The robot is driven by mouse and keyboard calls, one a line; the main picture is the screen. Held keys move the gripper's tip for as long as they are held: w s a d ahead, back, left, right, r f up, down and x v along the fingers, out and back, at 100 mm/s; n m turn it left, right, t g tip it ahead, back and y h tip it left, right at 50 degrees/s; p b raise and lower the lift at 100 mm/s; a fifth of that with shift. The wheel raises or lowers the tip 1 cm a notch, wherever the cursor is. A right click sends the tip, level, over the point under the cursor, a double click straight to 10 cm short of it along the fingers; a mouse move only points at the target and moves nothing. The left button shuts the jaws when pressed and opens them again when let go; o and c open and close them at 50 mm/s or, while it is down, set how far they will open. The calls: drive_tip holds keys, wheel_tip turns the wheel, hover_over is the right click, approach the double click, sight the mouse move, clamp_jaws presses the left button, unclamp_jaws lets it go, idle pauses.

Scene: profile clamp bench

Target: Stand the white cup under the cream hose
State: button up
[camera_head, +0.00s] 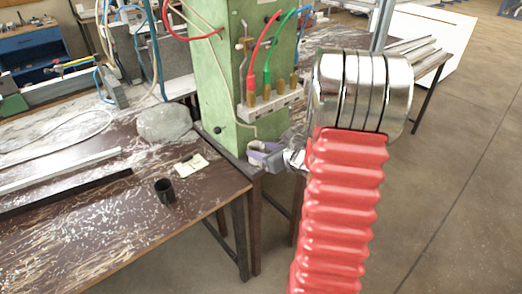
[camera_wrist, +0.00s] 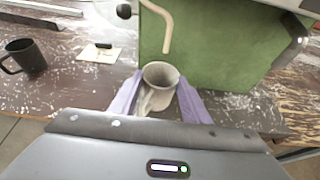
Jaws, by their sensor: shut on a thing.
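The white cup (camera_wrist: 160,73) sits between the purple fingers of my gripper (camera_wrist: 160,98) in the wrist view, its open rim facing up. My gripper is shut on it. The cream hose (camera_wrist: 163,28) hangs in front of the green cabinet, and its lower end shows just beyond and above the cup's rim. I cannot tell whether the cup touches the surface below. In the head view my gripper (camera_head: 264,153) is low beside the foot of the green cabinet (camera_head: 222,85), and the cup is hard to make out there.
A black mug (camera_head: 165,191) stands near the front edge of the brown bench (camera_head: 110,235). A small pale card (camera_head: 192,164) and a grey lump (camera_head: 165,122) lie behind it. Red and green hoses run to a valve block (camera_head: 270,107) on the cabinet. Metal bars lie at left.

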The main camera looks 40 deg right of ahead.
drive_tip(key=shift+f, duration=0.1)
drive_tip(key=o, duration=1.2)
drive_tip(key=shift+s, duration=0.1)
drive_tip(key=s, duration=0.9)
drive_tip(key=shift+s+d, duration=0.15)
drive_tip(key=shift+s, duration=0.25)
idle(1.2)
idle(0.6)
